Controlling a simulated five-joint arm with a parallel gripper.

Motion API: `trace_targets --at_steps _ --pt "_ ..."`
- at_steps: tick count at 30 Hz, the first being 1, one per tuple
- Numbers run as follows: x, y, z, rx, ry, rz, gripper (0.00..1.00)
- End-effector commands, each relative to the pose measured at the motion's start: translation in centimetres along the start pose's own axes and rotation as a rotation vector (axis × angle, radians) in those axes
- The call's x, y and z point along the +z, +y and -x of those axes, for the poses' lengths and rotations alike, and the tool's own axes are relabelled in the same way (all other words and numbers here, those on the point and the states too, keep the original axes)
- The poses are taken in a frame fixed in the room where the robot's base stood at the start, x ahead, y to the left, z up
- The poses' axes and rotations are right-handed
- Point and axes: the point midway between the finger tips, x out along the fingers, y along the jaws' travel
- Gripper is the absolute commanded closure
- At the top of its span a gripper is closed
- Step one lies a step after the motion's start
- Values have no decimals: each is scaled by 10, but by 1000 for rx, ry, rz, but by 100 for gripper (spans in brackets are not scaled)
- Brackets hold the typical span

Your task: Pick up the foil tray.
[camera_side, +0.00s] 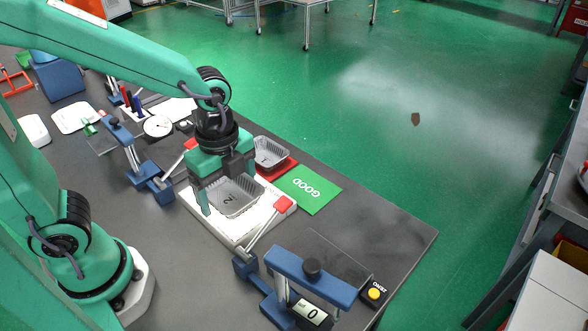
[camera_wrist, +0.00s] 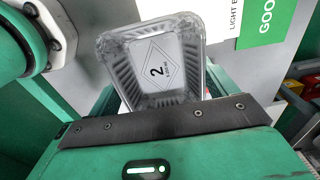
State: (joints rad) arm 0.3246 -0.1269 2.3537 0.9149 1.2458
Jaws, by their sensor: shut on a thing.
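The foil tray (camera_side: 236,197) is silver with ribbed walls and a label with a 2 on its floor. It is between the fingers of my gripper (camera_side: 227,193), which points down and is shut on it. The tray is over a white plate (camera_side: 230,228); I cannot tell whether it touches the plate. In the wrist view the tray (camera_wrist: 155,62) shows its open top and label, tilted in the picture, and my gripper's body hides its near edge.
A second foil tray (camera_side: 268,152) sits on a red mat (camera_side: 281,169) behind, next to the green GOOD card (camera_side: 308,189). Blue clamps with red tips stand at both ends of the plate. A blue gauge stand (camera_side: 312,277) is at the front right.

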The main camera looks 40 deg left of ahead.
Motion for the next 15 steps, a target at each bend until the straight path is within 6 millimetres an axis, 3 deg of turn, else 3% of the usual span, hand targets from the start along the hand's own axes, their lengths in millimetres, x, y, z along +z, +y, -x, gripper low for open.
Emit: trace_targets --at_steps 15 --pt "-13 8 9 0 0 0 40"
